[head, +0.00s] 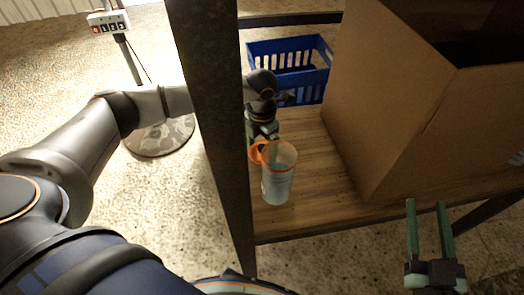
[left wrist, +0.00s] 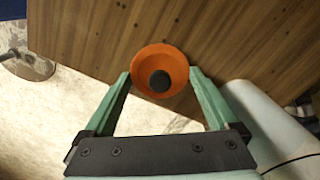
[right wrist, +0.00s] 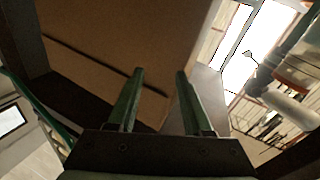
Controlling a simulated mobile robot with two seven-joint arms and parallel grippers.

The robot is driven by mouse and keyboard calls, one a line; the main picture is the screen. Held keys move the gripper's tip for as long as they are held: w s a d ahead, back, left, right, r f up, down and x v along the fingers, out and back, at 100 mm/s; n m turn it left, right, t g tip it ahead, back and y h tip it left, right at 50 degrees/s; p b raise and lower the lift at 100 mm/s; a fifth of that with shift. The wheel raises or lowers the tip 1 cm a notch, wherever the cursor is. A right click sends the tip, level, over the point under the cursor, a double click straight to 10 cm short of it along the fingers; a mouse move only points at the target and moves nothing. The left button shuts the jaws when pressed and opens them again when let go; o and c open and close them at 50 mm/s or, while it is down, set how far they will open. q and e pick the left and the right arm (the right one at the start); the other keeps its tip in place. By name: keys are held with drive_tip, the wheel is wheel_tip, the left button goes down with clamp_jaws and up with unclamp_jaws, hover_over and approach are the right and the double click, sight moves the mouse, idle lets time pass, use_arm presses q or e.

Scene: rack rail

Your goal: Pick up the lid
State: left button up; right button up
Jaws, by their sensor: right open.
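The orange lid (left wrist: 150,59) with a round dark knob lies on the wooden shelf in the left wrist view. In the head view a part of the lid (head: 254,153) shows just left of a clear container (head: 278,178). My left gripper (left wrist: 160,73) is open, its fingertips on either side of the lid's near part; I cannot tell whether they touch it. In the head view my left gripper (head: 262,135) is partly hidden behind the post. My right gripper (head: 427,203) is open and empty in front of the shelf's edge.
A dark rack post (head: 212,120) stands between my left forearm and my left gripper. A large cardboard box (head: 395,110) fills the shelf's right side. A blue crate (head: 290,48) is at the back. Bare shelf wood (head: 315,180) lies between container and box.

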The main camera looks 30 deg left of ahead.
use_arm(q)
drive_tip(key=c, duration=0.7)
drive_tip(key=shift+c, duration=0.2)
drive_tip(key=shift+r, duration=0.15)
